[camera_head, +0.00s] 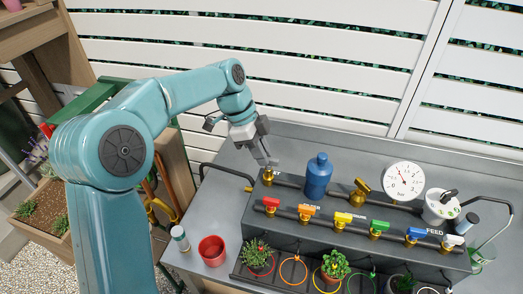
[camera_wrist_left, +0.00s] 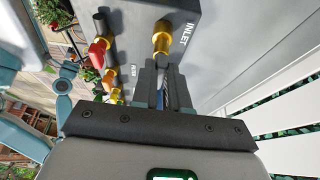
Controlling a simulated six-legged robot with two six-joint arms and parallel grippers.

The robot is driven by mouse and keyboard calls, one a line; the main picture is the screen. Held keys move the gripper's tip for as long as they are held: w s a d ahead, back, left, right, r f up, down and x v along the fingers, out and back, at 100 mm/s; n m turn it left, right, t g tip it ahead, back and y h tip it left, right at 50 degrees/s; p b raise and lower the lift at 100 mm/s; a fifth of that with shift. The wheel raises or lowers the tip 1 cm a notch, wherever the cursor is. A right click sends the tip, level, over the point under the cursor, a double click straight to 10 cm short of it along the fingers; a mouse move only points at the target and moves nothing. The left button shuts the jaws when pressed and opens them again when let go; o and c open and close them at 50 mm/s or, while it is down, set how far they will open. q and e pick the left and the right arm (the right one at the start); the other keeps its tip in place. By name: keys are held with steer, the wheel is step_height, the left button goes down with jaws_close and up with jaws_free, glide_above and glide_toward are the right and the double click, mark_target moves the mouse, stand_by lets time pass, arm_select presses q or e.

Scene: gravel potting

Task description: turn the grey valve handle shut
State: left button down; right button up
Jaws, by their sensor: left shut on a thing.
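My left gripper (camera_head: 268,163) reaches down to the brass inlet valve (camera_head: 268,175) at the left end of the rear pipe on the grey bench unit. In the left wrist view the brass valve (camera_wrist_left: 162,42) lies straight ahead of my gripper's fingers (camera_wrist_left: 160,85), beside the word INLET. The fingers are shut on the grey valve handle, which is mostly hidden between them. Its exact angle cannot be told. My right gripper is not in view.
A blue canister (camera_head: 318,175) stands just right of my gripper, with a brass valve (camera_head: 361,190) and pressure gauge (camera_head: 404,182) beyond. Several coloured-handled valves line the front, including red (camera_head: 271,203). A red pot (camera_head: 212,250) stands at the front left.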

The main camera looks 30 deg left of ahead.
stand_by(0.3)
arm_select(q)
steer(key=c, duration=1.1)
jaws_free()
steer(key=shift+c, duration=0.2)
steer(key=p+v, duration=0.3)
steer(key=v, duration=1.3)
steer(key=shift+r, duration=0.25)
